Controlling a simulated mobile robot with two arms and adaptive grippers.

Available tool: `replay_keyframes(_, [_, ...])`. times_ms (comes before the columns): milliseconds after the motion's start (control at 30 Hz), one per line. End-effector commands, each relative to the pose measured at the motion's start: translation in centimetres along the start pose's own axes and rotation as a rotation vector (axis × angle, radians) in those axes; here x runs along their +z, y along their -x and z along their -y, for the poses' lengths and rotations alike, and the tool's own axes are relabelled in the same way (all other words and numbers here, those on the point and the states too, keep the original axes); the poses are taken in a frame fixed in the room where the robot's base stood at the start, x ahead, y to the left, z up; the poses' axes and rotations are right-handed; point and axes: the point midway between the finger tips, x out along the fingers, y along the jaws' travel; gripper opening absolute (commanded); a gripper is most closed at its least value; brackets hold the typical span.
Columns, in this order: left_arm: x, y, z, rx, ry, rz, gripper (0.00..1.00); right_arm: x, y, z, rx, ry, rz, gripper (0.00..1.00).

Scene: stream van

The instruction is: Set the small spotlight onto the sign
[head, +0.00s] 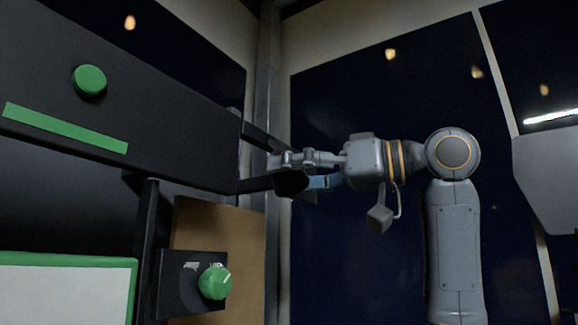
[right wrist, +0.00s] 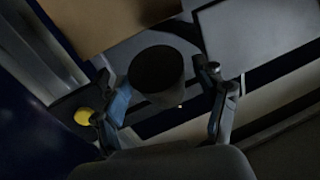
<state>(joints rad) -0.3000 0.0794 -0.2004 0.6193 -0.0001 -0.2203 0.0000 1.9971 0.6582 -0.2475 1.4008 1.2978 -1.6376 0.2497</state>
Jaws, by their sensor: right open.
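My right gripper (head: 278,163) reaches in from the right to the near end of a large dark panel, with its fingers spread. In the right wrist view a dark, round cylinder, seemingly the small spotlight (right wrist: 157,70), sits between the open fingers (right wrist: 160,95); I cannot tell whether either finger touches it. In the head view a dark shape under the fingers (head: 291,183) may be the same spotlight, partly hidden by the gripper. I cannot tell for sure which surface is the sign. My left gripper is not in view.
The dark panel (head: 180,120) carries a green button (head: 89,80) and green stripe. Below are a black box with a green knob (head: 214,283), a brown board (head: 220,235) and a green-framed white panel (head: 65,295). A yellow knob (right wrist: 83,117) lies left of the fingers.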

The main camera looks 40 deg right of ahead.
Motion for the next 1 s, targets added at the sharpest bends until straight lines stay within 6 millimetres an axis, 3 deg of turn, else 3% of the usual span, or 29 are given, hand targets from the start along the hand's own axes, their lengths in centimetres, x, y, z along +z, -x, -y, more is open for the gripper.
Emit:
replay_keyframes(367, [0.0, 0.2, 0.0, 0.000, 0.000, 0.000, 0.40, 0.0, -0.8, 0.0, 0.000, 0.000, -0.001, 0.72])
replay_keyframes(667, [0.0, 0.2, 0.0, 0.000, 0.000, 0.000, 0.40, 0.0, -0.7, 0.0, 0.000, 0.000, -0.001, 0.17])
replay_keyframes(1000, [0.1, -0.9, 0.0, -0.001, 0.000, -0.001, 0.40, 0.5, -0.9, -0.1, -0.005, 0.010, -0.047, 0.17])
